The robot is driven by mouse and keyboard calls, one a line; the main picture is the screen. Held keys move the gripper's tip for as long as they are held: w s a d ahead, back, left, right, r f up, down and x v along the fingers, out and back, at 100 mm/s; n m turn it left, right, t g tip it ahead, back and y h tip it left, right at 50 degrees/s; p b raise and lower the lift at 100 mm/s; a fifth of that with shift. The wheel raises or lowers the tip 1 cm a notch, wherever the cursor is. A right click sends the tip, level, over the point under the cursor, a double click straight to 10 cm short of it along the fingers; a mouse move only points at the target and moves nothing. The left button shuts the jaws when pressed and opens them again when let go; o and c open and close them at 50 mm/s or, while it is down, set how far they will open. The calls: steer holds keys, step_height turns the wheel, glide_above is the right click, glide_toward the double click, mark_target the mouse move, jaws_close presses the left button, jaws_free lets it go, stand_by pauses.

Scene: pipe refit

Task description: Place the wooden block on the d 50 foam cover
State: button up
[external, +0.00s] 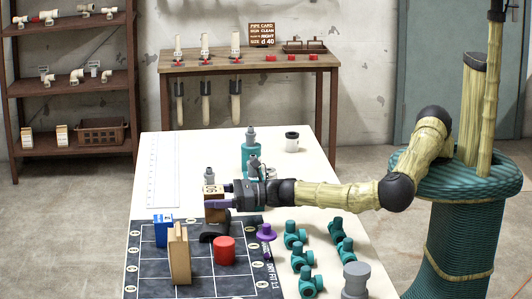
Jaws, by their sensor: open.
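A wooden block (214,214), brown with dark marks on its upper part, stands at the back edge of the dark grid mat. A black rounded piece (214,232) lies just in front of the block and may be foam. No d 50 label is readable, so I cannot tell for sure which thing is the d 50 foam cover.
On the mat (143,277) are a blue box (163,231), a tall tan board (179,254), a red cylinder (224,250) and a purple piece (266,233). Several teal fittings (301,258) and a grey cylinder (355,280) stand at the right.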

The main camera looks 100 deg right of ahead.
steer(key=shift+r, duration=0.1)
steer(key=s+b, duration=0.1)
steer(key=s, duration=1.1)
